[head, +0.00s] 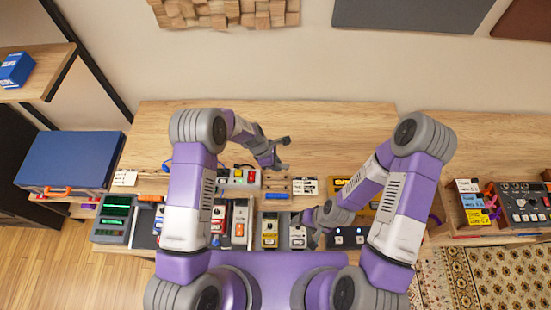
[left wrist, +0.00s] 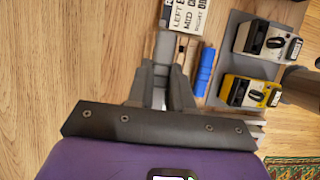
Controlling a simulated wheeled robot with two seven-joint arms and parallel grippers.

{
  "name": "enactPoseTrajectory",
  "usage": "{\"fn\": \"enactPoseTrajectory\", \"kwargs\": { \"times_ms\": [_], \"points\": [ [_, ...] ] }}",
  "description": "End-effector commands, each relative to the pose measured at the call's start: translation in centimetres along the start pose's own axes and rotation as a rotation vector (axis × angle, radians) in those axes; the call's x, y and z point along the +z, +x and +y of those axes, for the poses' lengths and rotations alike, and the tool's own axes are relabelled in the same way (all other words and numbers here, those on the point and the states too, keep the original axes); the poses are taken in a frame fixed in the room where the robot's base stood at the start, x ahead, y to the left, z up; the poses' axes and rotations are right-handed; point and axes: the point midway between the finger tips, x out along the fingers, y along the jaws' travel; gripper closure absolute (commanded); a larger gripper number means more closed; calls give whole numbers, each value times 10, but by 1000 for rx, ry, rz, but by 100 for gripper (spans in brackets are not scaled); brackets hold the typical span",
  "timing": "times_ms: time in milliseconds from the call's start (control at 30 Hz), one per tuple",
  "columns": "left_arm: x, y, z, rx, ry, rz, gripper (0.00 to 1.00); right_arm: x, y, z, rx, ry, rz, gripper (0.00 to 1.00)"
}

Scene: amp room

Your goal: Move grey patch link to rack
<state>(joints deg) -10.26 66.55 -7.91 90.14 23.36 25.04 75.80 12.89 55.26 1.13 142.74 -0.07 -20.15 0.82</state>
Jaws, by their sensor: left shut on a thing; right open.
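My left gripper (head: 280,152) is over the wooden bench behind the pedal rows. It also shows in the left wrist view (left wrist: 162,85), shut on a small grey piece (left wrist: 160,97), apparently the grey patch link, largely hidden between the fingers. A narrow wooden strip (left wrist: 191,57), apparently the rack, shows just right of the fingers, with a blue link (left wrist: 204,70) beside it. The blue link also shows in the head view (head: 276,196). A lettered card (left wrist: 188,15) is at that end. My right gripper (head: 311,231) is open and empty, low over the front pedals.
A yellow pedal (head: 270,230) and a white pedal (head: 298,235) stand on the front board. Several more pedals stand left. A dark pedal (head: 347,237) is right of my right gripper. A blue case (head: 70,158) lies far left. The bench's back strip (head: 330,130) is clear.

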Motion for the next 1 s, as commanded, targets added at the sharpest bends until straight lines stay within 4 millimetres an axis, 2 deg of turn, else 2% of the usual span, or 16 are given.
{"fn": "enactPoseTrajectory", "kwargs": {
  "times_ms": [600,1000],
  "points": [
    [-22,54,0,0,1,0,100,-2,39,15,0,0,1,26],
    [-24,57,0,1,1,0,100,-2,42,16,0,0,1,26]
  ]
}}
